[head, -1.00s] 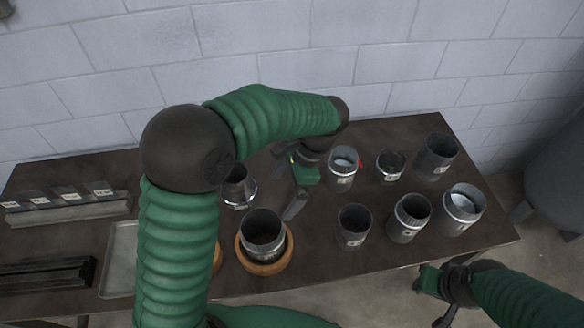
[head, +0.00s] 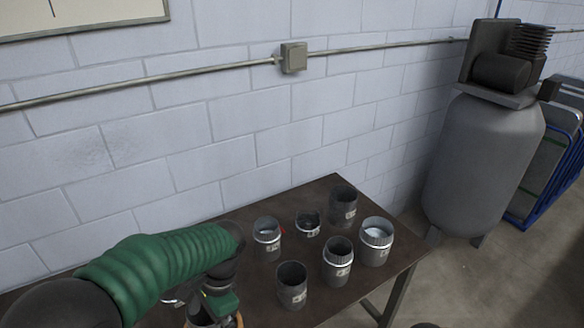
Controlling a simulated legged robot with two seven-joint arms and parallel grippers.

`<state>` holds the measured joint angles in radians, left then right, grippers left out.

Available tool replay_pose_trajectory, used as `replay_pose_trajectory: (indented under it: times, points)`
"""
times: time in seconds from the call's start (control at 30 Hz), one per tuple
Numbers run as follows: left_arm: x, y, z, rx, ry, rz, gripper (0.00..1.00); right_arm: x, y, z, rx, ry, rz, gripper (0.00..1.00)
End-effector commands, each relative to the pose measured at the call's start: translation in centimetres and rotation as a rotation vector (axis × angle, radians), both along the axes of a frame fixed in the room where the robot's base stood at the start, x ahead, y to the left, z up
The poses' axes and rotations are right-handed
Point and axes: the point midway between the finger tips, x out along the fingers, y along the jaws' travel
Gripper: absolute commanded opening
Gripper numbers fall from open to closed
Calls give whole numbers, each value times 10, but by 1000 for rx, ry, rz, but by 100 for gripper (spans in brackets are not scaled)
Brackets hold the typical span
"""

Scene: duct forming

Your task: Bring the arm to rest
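My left arm comes in from the lower left over the dark table. Its gripper (head: 219,306) hangs near the bottom edge, close to the left of the metal duct pieces. The gripper's fingers are mostly cut off or hidden, so I cannot tell whether it is open or shut. My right gripper does not show; only a small dark shape sits at the bottom edge, too little to identify.
Several upright metal duct pieces stand on the table (head: 333,299), including a wide one (head: 375,250) near the right edge and a dark one (head: 342,205) at the back. A grey tank (head: 482,165) stands on the floor right of the table. A block wall runs behind.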

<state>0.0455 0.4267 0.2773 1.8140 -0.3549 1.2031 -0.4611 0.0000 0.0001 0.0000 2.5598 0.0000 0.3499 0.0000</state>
Motion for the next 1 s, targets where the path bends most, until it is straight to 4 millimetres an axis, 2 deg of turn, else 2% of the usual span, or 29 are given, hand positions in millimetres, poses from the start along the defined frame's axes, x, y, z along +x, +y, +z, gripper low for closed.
replay_pose_trajectory:
  times: [0.03, 0.27, 0.5, 0.6, 0.73, 1.0]
  points:
    - [-5, 0, -11, -8, -20, 26, 100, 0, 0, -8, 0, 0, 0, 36]
    - [-27, -1, -51, -78, -156, 218, 100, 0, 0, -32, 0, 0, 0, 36]
    - [-61, 4, -104, -196, -380, 582, 100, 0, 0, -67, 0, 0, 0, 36]
    - [-73, 8, -120, -241, -467, 738, 100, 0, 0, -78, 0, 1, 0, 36]
    - [-78, 11, -125, -269, -522, 834, 100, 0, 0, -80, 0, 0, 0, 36]
    - [-78, 11, -123, -271, -524, 836, 100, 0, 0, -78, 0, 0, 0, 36]
